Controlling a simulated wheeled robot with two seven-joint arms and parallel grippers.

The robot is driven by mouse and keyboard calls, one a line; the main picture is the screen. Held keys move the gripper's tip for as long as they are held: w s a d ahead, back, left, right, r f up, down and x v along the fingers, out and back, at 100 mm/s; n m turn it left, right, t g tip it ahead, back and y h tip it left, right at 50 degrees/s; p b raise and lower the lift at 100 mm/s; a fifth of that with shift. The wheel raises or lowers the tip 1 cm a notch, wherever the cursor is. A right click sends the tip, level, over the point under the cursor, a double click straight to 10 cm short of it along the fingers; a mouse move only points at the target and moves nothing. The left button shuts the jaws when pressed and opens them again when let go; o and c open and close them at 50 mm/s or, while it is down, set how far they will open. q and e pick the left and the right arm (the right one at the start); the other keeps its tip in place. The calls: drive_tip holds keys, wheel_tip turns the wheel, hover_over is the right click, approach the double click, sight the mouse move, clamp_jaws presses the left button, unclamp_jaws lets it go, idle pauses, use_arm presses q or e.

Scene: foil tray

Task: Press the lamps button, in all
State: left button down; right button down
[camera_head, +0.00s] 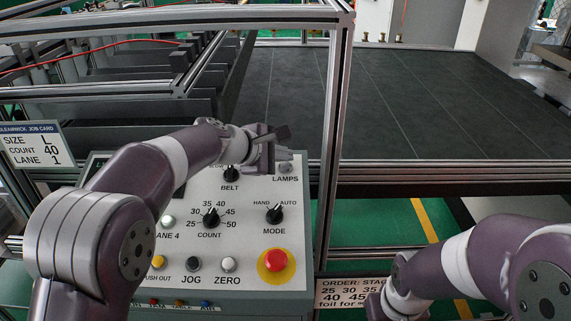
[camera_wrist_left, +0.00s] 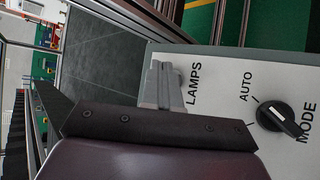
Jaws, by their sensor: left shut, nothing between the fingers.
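The LAMPS button (camera_head: 286,168) is a small grey button at the upper right of the control panel, above its printed label. My left gripper (camera_head: 282,153) is shut and empty, right at the button and partly over it. I cannot tell whether they touch. In the left wrist view the light grey closed fingertips (camera_wrist_left: 166,86) are beside the LAMPS label, and the button cannot be made out apart from them. My right gripper (camera_head: 376,304) is low near the bottom edge, mostly cut off or hidden by its wrist.
The panel also has a BELT knob (camera_head: 231,174), a COUNT knob (camera_head: 211,218), a MODE knob (camera_head: 274,214) and a red stop button (camera_head: 276,260). A metal frame post (camera_head: 330,150) stands right of the panel. A dark belt (camera_head: 440,105) lies behind it.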

use_arm(q)
drive_tip(key=shift+w+f+b, duration=0.15)
drive_tip(key=shift+f+b, duration=0.25)
drive_tip(key=shift+w+f+b, duration=0.1)
drive_tip(key=shift+f+b, duration=0.3)
drive_tip(key=shift+f, duration=0.1)
idle(0.7)
drive_tip(key=shift+r, duration=0.1)
drive_tip(key=shift+s+r+p, duration=0.25)
drive_tip(key=shift+r+p, duration=0.3)
drive_tip(key=shift+r, duration=0.25)
drive_tip(key=shift+r, duration=0.1)
drive_tip(key=shift+r, duration=0.25)
drive_tip(key=r+p, duration=0.1)
drive_tip(key=s+r+p, duration=0.1)
drive_tip(key=r+p, duration=0.1)
drive_tip(key=r, duration=0.1)
drive_tip(key=shift+s, duration=0.25)
